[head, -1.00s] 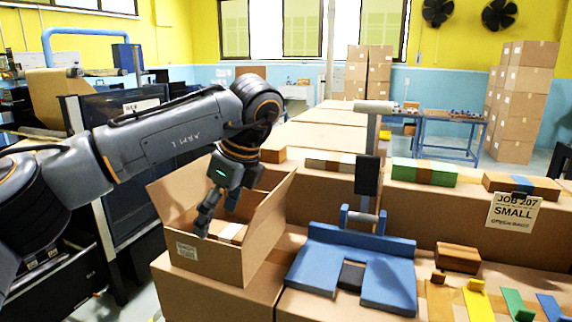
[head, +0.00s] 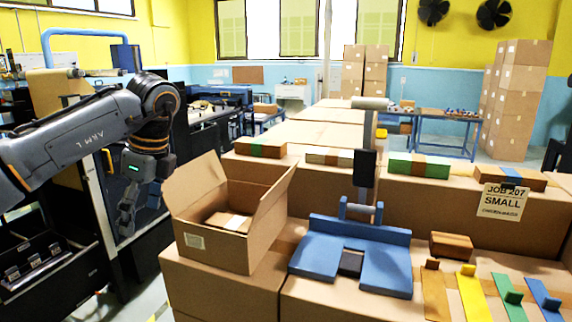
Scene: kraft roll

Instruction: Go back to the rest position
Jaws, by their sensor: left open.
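My left gripper (head: 127,218) hangs at the left of the head view, fingers pointing down. It is open and empty, to the left of the open cardboard box and apart from it. The open box (head: 213,244) stands with its flaps up on a larger carton. A small brown packet (head: 228,220) lies inside it; the box walls hide part of the packet. My right gripper is not in view.
A blue fixture (head: 322,262) with an upright post sits right of the box. A brown block (head: 451,245) and several coloured strips lie further right. Taped parcels (head: 419,165) line the back ledge beside a "JOB 207 SMALL" sign (head: 502,201). Dark machinery stands at the left.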

